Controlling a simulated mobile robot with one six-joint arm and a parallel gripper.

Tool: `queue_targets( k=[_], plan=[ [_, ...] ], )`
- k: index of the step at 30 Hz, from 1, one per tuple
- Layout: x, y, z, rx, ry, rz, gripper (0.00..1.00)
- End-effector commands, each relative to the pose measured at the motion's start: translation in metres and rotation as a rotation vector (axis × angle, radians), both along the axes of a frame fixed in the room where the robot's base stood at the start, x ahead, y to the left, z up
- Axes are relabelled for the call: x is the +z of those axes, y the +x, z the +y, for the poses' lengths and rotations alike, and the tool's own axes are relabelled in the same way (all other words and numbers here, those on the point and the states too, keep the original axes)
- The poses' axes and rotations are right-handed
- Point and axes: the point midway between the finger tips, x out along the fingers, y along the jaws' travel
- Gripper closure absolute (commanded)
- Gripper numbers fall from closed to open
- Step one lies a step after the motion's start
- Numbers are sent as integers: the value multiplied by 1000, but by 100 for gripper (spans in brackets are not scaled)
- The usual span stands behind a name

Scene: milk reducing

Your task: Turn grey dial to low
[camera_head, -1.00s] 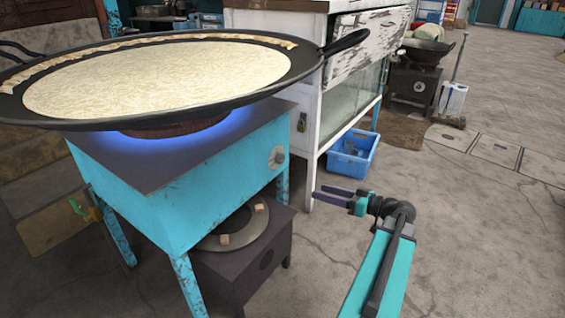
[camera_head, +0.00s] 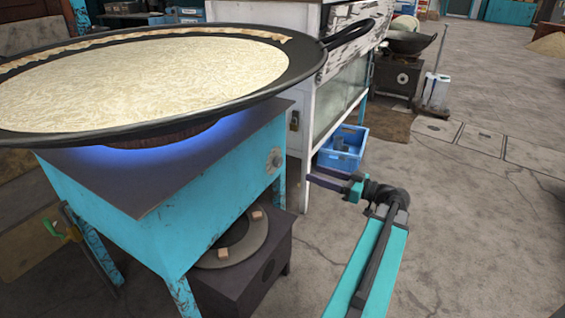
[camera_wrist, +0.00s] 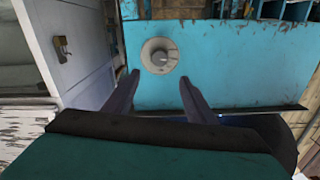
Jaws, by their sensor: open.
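The grey dial (camera_head: 273,160) is on the right end of the blue stove's side panel. In the wrist view the dial (camera_wrist: 160,56) is a round grey knob on the blue panel, just beyond my fingertips and a little above the gap between them. My gripper (camera_head: 312,180) is open and empty, to the right of the dial and apart from it. Its two dark fingers (camera_wrist: 158,84) spread apart in the wrist view. The blue stove (camera_head: 215,192) carries a large black pan (camera_head: 290,84) with pale milk over a blue flame.
A white cabinet (camera_head: 308,110) with a padlock stands close behind the gripper. A blue crate (camera_head: 343,151) sits on the floor beside it. A dark box burner (camera_head: 262,268) is under the stove. The floor to the right is open.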

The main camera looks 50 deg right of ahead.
Motion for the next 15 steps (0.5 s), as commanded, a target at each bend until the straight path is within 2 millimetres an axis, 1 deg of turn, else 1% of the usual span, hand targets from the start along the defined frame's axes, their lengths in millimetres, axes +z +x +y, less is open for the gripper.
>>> queue_targets(
  k=[8, 11, 15],
  plan=[
    [0, 0, -1, -2, 0, 0, 49],
    [-1, 4, 0, -2, 0, 0, 49],
    [-1, 14, 2, -2, 0, 0, 49]
  ],
)
